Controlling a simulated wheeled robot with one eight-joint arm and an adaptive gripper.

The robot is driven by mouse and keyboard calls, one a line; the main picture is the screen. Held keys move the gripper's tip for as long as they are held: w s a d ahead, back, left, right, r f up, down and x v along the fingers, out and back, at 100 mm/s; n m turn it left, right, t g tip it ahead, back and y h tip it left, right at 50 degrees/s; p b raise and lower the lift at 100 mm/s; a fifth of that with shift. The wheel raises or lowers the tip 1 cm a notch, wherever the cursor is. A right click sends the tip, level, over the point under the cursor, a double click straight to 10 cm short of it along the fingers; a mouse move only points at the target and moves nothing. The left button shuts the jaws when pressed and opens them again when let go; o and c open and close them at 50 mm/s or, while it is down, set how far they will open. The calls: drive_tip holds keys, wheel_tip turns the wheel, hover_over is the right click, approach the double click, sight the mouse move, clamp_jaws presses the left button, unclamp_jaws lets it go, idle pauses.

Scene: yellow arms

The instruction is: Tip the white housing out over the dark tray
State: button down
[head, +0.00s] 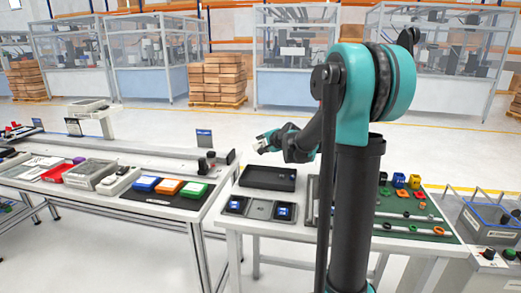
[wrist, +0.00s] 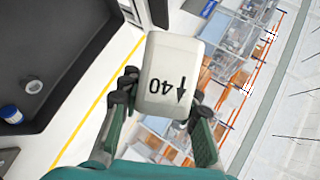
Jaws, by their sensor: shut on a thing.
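My gripper (wrist: 160,98) is shut on the white housing (wrist: 168,66), a rounded block marked "40" with an arrow, with one finger on each side. In the head view, my gripper (head: 268,140) holds the small pale housing (head: 259,147) in the air, above and behind the dark tray (head: 252,184). The wrist view is strongly tilted and shows the dark tray's rim (wrist: 108,38) at the left. A grey round piece (wrist: 32,86) and a blue-and-white piece (wrist: 11,113) appear inside it. The housing's opening and inside are hidden.
A grey sectioned tray (head: 260,209) with blue pieces lies in front of the dark tray. A green mat (head: 410,215) with rods and coloured blocks lies right, beyond my arm. Another table at left holds blue, orange and green bins (head: 170,187).

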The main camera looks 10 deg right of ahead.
drive_tip(key=shift+s+a+r+n+t+h, duration=0.1)
drive_tip(key=shift+a+r+n+t+h, duration=0.25)
drive_tip(key=shift+r+n+h, duration=0.75)
drive_tip(key=shift+w+a+r+n+t+h, duration=0.1)
drive_tip(key=shift+a+r+n+h, duration=0.35)
drive_tip(key=shift+n+h, duration=1.35)
drive_tip(key=shift+s+a+r+n+t+h, duration=0.1)
drive_tip(key=shift+a+r+n+t+h, duration=0.3)
drive_tip(key=shift+n+h, duration=1.05)
drive_tip(key=shift+a+r+g, duration=0.1)
drive_tip(key=shift+r+g, duration=0.1)
drive_tip(key=shift+g, duration=0.05)
